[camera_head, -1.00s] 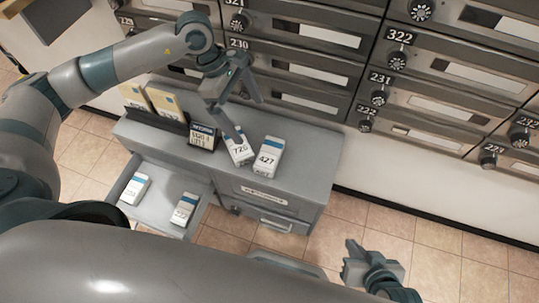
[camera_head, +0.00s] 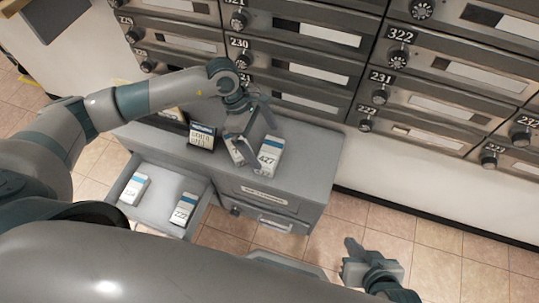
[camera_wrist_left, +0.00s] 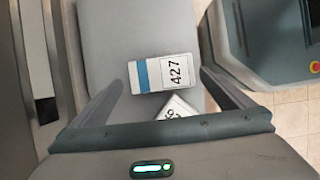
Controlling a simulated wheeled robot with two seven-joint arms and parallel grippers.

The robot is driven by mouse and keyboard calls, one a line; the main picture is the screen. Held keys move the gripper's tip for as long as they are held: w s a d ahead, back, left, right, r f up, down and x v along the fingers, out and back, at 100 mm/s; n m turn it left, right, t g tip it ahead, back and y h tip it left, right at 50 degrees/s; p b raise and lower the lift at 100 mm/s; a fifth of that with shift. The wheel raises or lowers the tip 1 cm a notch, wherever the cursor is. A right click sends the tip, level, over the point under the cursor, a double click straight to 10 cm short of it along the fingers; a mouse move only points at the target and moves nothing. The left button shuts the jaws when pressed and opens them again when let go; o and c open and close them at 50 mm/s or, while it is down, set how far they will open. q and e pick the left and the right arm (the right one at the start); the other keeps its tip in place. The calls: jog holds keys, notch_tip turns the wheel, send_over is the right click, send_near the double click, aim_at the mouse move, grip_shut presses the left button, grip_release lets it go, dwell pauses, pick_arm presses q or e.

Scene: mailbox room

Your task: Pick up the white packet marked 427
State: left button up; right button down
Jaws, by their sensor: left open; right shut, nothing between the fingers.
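The white packet marked 427 (camera_head: 271,152), with a blue band, lies on the grey cabinet top. It also shows in the left wrist view (camera_wrist_left: 160,73), between and just beyond the fingertips. My left gripper (camera_head: 260,143) is open and empty, reaching down over the packets; in its wrist view the fingers (camera_wrist_left: 163,85) spread to either side of packet 427, apart from it. A second white packet (camera_head: 235,149) lies left of 427, partly hidden by a finger; its corner (camera_wrist_left: 178,108) shows nearer the palm. My right gripper (camera_head: 355,257) is shut and empty, low at the right.
An open drawer (camera_head: 160,212) at the left holds two more white packets (camera_head: 134,189), (camera_head: 184,208). A small dark sign (camera_head: 202,136) stands on the cabinet top (camera_head: 310,160). A wall of numbered mailboxes (camera_head: 440,75) rises behind. The cabinet top's right end is clear.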

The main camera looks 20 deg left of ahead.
aim_at(270, 153)
pick_arm(q)
jog(key=shift+f, duration=0.25)
jog(key=shift+x, duration=2.65)
jog(key=shift+s, duration=0.1)
jog(key=c, duration=0.8)
jog(key=shift+r, duration=0.1)
